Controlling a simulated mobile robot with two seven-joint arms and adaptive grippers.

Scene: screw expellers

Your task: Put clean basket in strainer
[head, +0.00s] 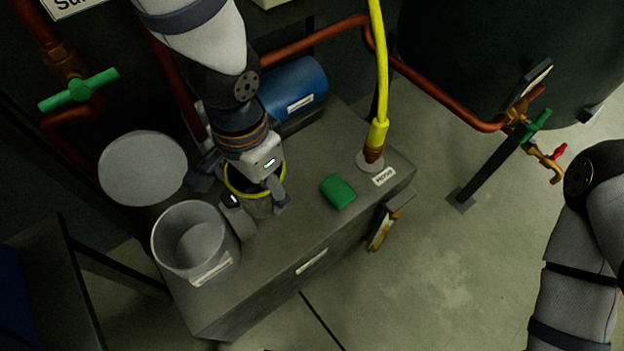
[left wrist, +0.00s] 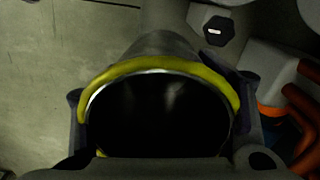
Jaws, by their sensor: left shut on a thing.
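The basket (head: 260,207) is a dark grey cylinder with a yellow rim, on or just above the grey bench's middle. My left gripper (head: 255,201) points down over it, with a finger on either side, and is shut on it. In the left wrist view the yellow rim of the basket (left wrist: 160,66) surrounds a dark opening, with the left gripper's fingers (left wrist: 160,103) at both sides. I cannot make out the strainer's body for certain, nor whether the basket's bottom touches anything. A round grey lid-like disc (head: 143,168) is at the left. My right gripper is out of view.
An open grey bin (head: 188,240) with a label stands on the bench's left front corner. A green block (head: 338,191) lies right of the basket. A yellow hose (head: 380,85) rises at the bench's right end. A blue cylinder (head: 292,88) and copper pipes (head: 310,40) are behind.

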